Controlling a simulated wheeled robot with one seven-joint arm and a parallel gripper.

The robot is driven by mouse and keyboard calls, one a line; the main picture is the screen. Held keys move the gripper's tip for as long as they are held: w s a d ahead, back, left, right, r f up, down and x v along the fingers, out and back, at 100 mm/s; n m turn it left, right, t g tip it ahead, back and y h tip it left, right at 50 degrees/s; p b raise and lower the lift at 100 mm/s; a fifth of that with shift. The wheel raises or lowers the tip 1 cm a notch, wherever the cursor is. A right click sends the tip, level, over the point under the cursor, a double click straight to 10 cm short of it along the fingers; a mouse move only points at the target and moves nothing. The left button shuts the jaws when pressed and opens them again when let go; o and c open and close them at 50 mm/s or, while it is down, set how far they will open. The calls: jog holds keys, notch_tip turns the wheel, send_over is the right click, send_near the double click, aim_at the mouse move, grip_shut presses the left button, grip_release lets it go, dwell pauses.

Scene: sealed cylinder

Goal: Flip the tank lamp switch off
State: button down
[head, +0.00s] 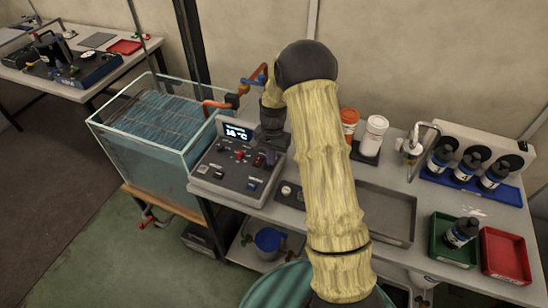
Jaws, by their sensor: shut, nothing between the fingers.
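A dark control box (228,188) stands at the left end of the bench, beside the glass water tank (125,150). It has a lit display (237,131) reading about 18 °C. Small knobs and switches, some red, sit on its sloped face, with pale labels too small to read. I cannot tell which one is the tank lamp switch or which way it is set. My gripper (268,153) points down at the box's right side, shut and empty. Its tips are small and dark against the panel, so I cannot tell whether they touch a control. My wrist hides the box's back right corner.
A grey tray (385,214) lies right of my arm. White and orange-lidded bottles (374,134) stand behind it. Blue (508,193), green (439,250) and red (506,256) trays are at the right. Orange pipework (217,104) rises behind the box near my wrist. A blue bucket (270,242) sits below.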

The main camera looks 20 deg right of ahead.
aim_at(268, 168)
jog(key=r+p, duration=0.1)
jog(key=r, duration=0.1)
jog(key=r+p, duration=0.2)
jog(key=shift+s+a, duration=0.15)
jog(key=shift+s, duration=0.05)
notch_tip(268, 168, up, 10)
jog(key=s+a+b, duration=0.1)
jog(key=shift+s+b, duration=0.2)
jog(key=shift+b, duration=0.2)
jog(key=shift+s, duration=0.1)
